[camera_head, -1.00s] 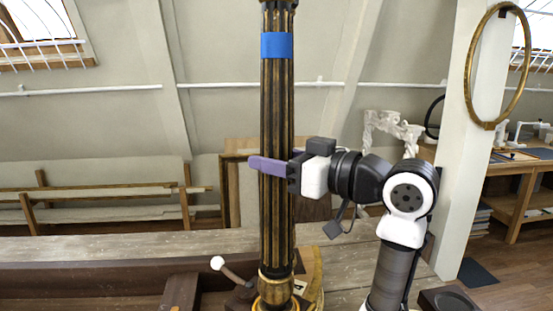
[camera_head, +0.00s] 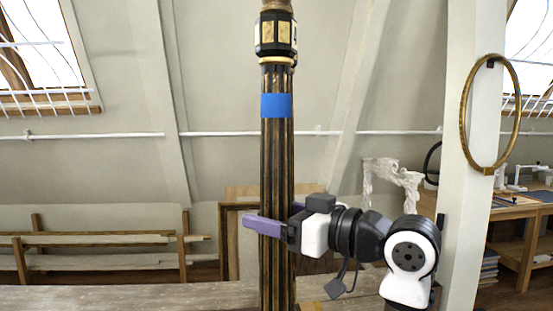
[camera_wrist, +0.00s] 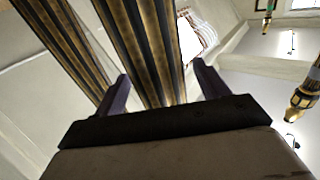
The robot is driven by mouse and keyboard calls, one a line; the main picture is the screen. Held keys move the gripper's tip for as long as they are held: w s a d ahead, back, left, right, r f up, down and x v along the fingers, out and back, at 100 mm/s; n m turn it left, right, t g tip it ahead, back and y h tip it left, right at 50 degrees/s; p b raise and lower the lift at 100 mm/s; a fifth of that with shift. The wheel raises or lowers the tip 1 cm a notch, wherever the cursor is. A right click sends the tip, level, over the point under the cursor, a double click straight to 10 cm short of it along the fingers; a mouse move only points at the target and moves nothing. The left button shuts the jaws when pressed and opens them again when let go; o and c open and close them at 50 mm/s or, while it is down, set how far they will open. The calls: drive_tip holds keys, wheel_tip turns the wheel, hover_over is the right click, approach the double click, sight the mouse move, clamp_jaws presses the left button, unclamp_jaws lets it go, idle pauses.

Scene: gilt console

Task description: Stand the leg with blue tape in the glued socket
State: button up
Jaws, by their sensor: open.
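The leg with blue tape (camera_head: 277,170) stands upright in the head view, dark fluted with gilt edges. Its blue tape (camera_head: 277,105) is below a black and gilt block (camera_head: 276,37). Its lower end is outside the frame. My gripper (camera_head: 264,227) is level with the shaft below the tape, one purple finger crossing in front of it. In the wrist view the fluted shaft (camera_wrist: 143,45) appears between the two spread fingers of my gripper (camera_wrist: 160,80), with gaps at the sides. The socket is not visible in either current view.
A second fluted shaft (camera_wrist: 65,45) shows left in the wrist view, and a gilt-tipped piece (camera_wrist: 304,97) at right. In the head view, a worn wooden surface (camera_head: 130,297) runs along the bottom, framed panels lean behind the leg, and a brass ring (camera_head: 464,115) hangs on a post.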

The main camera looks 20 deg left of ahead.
sight(289, 88)
wheel_tip(289, 88, up, 20)
drive_tip(key=b, duration=0.2)
drive_tip(key=shift+r+b, duration=0.1)
drive_tip(key=shift+b, duration=0.25)
drive_tip(key=shift+d, duration=0.1)
